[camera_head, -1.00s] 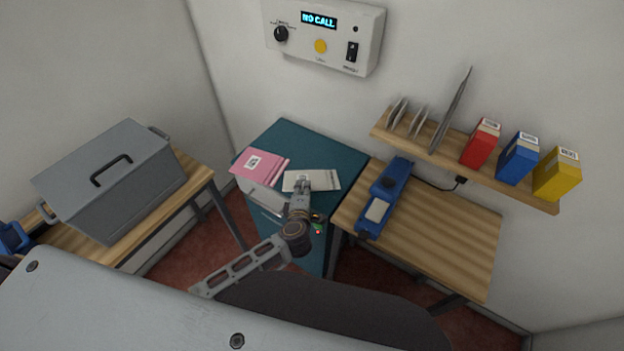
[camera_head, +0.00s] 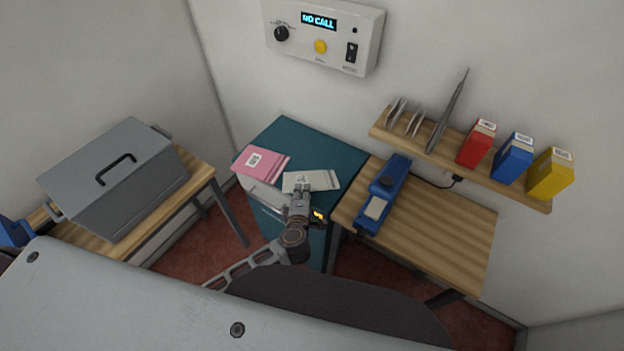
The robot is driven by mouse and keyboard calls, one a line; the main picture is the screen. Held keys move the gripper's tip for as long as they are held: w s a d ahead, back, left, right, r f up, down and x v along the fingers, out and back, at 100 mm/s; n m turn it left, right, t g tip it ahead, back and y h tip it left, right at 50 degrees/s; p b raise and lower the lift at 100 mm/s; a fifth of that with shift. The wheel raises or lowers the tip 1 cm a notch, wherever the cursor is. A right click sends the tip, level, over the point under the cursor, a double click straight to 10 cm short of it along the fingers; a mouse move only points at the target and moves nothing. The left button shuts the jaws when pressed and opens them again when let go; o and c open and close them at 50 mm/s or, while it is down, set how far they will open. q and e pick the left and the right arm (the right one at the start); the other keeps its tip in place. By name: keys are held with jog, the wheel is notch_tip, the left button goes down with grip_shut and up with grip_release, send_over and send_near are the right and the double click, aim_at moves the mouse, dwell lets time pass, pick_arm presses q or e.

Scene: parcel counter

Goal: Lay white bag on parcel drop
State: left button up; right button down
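The white bag (camera_head: 320,180) is a flat pale packet with a label, at the front edge of a teal cabinet top (camera_head: 325,152). A pink packet (camera_head: 262,162) with a label lies to its left. My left gripper (camera_head: 302,188) is at the near edge of the white bag and overlaps it in the picture. Its fingertips are small and partly hidden, so I cannot tell whether they grip the bag or only touch it. I cannot tell from any marking which surface is the parcel drop. My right gripper is not in view.
A grey lidded box (camera_head: 115,180) stands on a wooden table at the left. A blue device (camera_head: 386,195) sits on the right wooden table (camera_head: 450,235), whose right part is clear. A shelf (camera_head: 465,160) holds red, blue and yellow boxes. A control panel (camera_head: 325,35) hangs above.

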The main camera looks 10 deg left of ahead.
pick_arm(q)
jog(key=shift+r, duration=0.1)
notch_tip(320, 180, up, 7)
jog(key=s+p, duration=0.2)
jog(key=shift+s+d+p, duration=0.25)
jog(key=shift+s+p, duration=0.1)
jog(key=shift+s, duration=0.05)
dwell(0.3)
dwell(0.4)
